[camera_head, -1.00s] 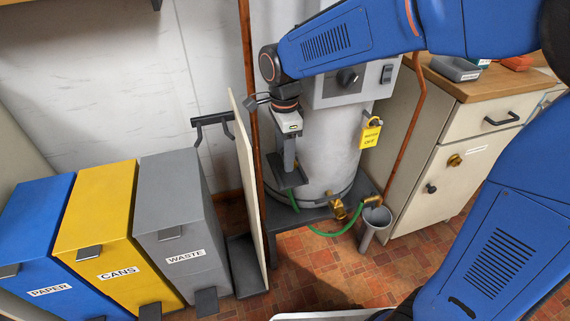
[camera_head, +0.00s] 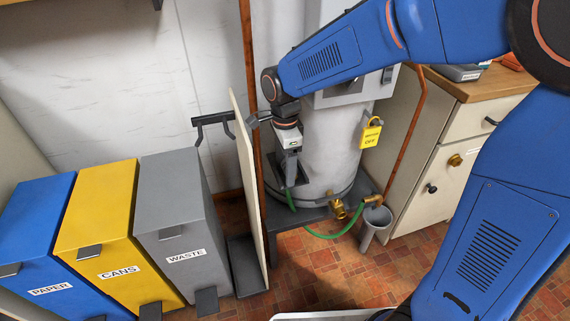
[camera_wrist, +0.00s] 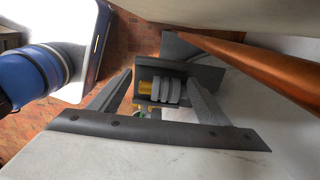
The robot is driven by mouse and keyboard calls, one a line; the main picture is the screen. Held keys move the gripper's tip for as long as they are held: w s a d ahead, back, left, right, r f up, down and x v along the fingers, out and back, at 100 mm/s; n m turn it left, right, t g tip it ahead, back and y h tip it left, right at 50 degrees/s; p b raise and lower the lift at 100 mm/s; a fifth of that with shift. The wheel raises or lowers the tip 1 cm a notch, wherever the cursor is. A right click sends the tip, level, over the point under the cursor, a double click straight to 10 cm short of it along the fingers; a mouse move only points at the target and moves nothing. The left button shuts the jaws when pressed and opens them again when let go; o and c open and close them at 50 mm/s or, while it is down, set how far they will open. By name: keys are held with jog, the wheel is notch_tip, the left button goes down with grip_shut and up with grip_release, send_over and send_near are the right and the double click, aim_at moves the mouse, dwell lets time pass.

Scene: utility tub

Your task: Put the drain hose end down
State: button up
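In the wrist view my gripper (camera_wrist: 160,84) has its two fingers apart. A ribbed grey piece with a brass collar, seemingly the drain hose end (camera_wrist: 168,91), lies between them in front of a dark bracket (camera_wrist: 200,74). A gap shows on the collar side, so the fingers do not appear clamped. In the head view my gripper (camera_head: 290,180) is low at the left side of the pale cylindrical tank (camera_head: 333,150), beside the dark bracket. The green hose (camera_head: 325,236) runs from below my gripper to brass fittings (camera_head: 341,209). The hose end itself is hidden there.
A pale upright panel (camera_head: 248,190) and a copper pipe (camera_head: 246,60) stand close left of my gripper. Blue, yellow and grey bins (camera_head: 172,190) are farther left. A grey funnel cup (camera_head: 376,216) stands right of the tank, before a cabinet (camera_head: 455,175).

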notch_tip(320, 180, up, 12)
jog(key=shift+r, duration=0.2)
dwell(0.6)
